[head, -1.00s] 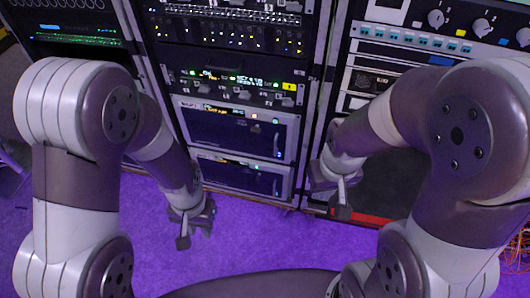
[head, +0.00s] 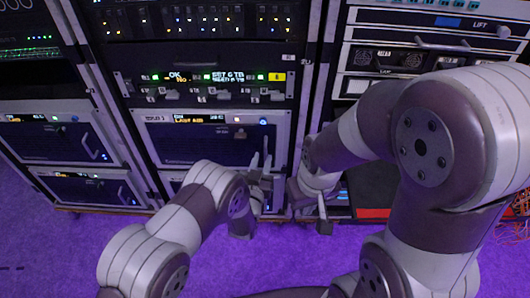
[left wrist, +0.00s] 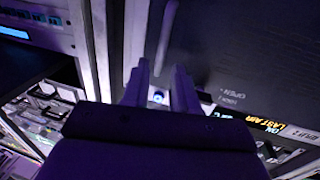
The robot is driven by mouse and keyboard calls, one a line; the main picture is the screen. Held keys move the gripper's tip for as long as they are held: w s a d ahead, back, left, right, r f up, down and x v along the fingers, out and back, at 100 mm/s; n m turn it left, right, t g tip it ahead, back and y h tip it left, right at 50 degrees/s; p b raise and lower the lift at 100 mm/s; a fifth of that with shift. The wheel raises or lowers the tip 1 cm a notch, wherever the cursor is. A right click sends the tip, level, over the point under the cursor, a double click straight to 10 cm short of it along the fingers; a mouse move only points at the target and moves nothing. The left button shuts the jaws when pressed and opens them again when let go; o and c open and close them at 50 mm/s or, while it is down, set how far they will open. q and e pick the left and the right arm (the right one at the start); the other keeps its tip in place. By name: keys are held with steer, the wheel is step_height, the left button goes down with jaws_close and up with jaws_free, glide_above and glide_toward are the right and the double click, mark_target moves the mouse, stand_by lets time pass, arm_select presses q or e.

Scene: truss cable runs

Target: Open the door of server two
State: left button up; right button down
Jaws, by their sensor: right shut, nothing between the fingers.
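The middle rack holds a server with a dark, closed-looking door (head: 205,142), a lit "LAST AIR" display and a blue light (head: 263,122) at its upper right. I cannot read which server is number two. My left gripper (head: 262,165) is in front of this door's right side, fingers apart. In the left wrist view, a door handle (left wrist: 166,35) stands just beyond the open fingers (left wrist: 163,88), and the blue light shows between them. I cannot tell whether the fingers touch the handle. My right gripper (head: 322,212) is shut and empty, to the right of the left one.
A second server front (head: 172,178) below is partly hidden by my left arm. The left rack has two similar servers (head: 55,138). A switch panel (head: 210,85) sits above the middle server. The right rack has drawers with handles (head: 435,46). Purple floor (head: 60,245) is clear in front.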

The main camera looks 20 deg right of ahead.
mark_target(265, 152)
arm_select(q)
steer(key=x, duration=0.4)
steer(key=shift+w+d+b, duration=0.2)
steer(key=shift+w+b, duration=0.1)
steer(key=shift+b, duration=0.05)
jaws_close()
steer(key=shift+s, duration=0.15)
